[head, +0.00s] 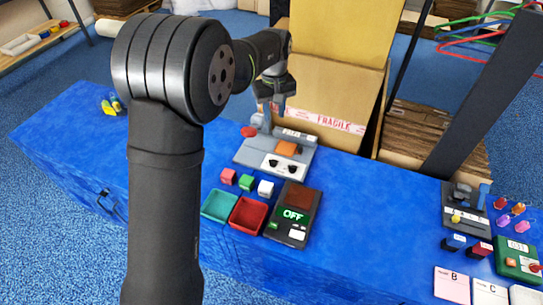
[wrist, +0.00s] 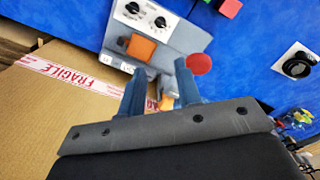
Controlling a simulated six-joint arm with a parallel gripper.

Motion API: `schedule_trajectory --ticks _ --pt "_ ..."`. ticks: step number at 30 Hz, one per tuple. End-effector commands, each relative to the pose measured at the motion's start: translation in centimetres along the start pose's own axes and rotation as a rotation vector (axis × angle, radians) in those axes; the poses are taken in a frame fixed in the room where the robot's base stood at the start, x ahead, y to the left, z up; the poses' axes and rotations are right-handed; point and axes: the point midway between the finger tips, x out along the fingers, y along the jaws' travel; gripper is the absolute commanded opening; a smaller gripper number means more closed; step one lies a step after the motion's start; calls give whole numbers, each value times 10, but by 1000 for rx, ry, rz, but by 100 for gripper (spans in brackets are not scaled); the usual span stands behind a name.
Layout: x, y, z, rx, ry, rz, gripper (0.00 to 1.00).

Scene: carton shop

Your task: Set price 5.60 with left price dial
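The grey pricing device (head: 247,155) stands on the blue table in the head view. Its white front panel has two black dials: the left price dial (head: 273,162) and the right dial (head: 293,167). The wrist view is turned around, so the left dial (wrist: 160,22) shows on the right there and the other dial (wrist: 132,8) on the left. An orange block (head: 287,148) sits on the device behind the dials. The small display (head: 292,133) at its back is too small to read. My gripper (wrist: 160,66) is above the device's rear, fingers apart, nothing between them, away from both dials.
A cardboard carton with FRAGILE tape (head: 335,122) stands behind the device. A red round button (head: 248,131) is at its left rear. Coloured cubes (head: 246,182), teal (head: 206,213) and red trays (head: 235,226) and a scale reading OFF (head: 296,235) stand in front.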

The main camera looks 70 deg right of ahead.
Motion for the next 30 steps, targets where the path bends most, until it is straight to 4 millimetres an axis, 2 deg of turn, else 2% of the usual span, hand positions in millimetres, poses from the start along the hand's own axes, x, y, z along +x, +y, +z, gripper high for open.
schedule_trajectory --ticks 6,13,19,22,26,30 --pt "20 -1 0 -432 -2 -2 31" --pt "32 -1 0 -753 0 -1 31" --pt "39 -1 0 -838 -1 -1 31" --pt "50 -1 0 -839 -1 -2 31" --pt "73 -2 1 -838 -2 -4 31" --pt "104 -2 1 -837 -2 -4 31"
